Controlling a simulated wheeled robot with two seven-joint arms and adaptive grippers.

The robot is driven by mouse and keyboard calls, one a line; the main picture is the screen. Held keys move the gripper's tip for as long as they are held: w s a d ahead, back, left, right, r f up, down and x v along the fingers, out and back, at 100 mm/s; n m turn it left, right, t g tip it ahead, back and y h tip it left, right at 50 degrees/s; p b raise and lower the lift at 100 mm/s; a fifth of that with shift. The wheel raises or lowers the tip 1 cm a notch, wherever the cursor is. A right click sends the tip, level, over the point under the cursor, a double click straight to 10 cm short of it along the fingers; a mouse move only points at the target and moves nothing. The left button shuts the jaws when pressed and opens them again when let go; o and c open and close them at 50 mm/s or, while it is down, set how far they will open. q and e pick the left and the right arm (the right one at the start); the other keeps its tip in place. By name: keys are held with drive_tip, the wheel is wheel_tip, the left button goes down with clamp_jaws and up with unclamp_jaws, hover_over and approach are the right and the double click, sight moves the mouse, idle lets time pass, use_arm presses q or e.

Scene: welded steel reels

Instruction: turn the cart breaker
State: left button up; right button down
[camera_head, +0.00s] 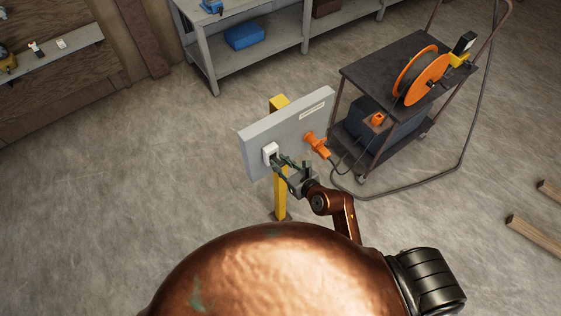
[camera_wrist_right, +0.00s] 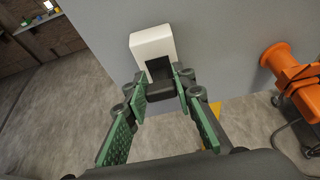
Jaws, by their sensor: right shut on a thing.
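The breaker (camera_head: 270,151) is a small white block with a dark lever on the lower left part of a grey panel. It also shows in the right wrist view (camera_wrist_right: 152,42). My right gripper (camera_head: 279,161) is at the breaker. In the right wrist view its green-padded fingers (camera_wrist_right: 160,88) are shut on the dark lever (camera_wrist_right: 160,88), one on each side. The lever sits at the lower part of the white block, partly hidden by the fingers. My left gripper does not show.
The grey panel (camera_head: 253,138) stands on a yellow post (camera_head: 281,198). An orange plug (camera_head: 317,146) with a cable sits at its right. A dark cart (camera_head: 375,72) with an orange reel (camera_head: 427,78) stands behind right. Wooden beams (camera_head: 533,235) lie far right. Floor on the left is clear.

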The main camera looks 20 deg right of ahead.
drive_tip(key=shift+w+r+g, duration=0.1)
drive_tip(key=shift+r+g, duration=0.1)
drive_tip(key=shift+g, duration=0.2)
drive_tip(key=c, duration=1.6)
unclamp_jaws()
drive_tip(key=shift+a, duration=0.1)
drive_tip(key=v, duration=1.2)
drive_tip(key=shift+a, duration=0.15)
